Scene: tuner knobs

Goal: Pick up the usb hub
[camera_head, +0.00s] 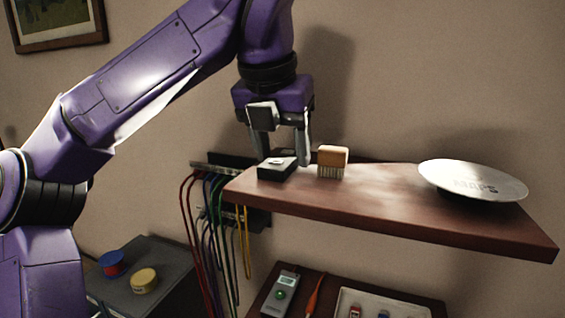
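A small black box (275,173) with a pale patch on top sits near the left end of the brown wall shelf (400,215). It looks like the usb hub, but I see no ports clearly. My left gripper (281,155) points down from above, right over the black box, with its two fingers apart and nothing between them. The fingertips are close to the box; whether they touch it I cannot tell. My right gripper is not in view.
A wooden brush (333,155) stands just right of the box. A white plate (472,180) lies at the shelf's right. Coloured cables (212,220) hang from a wall panel at left.

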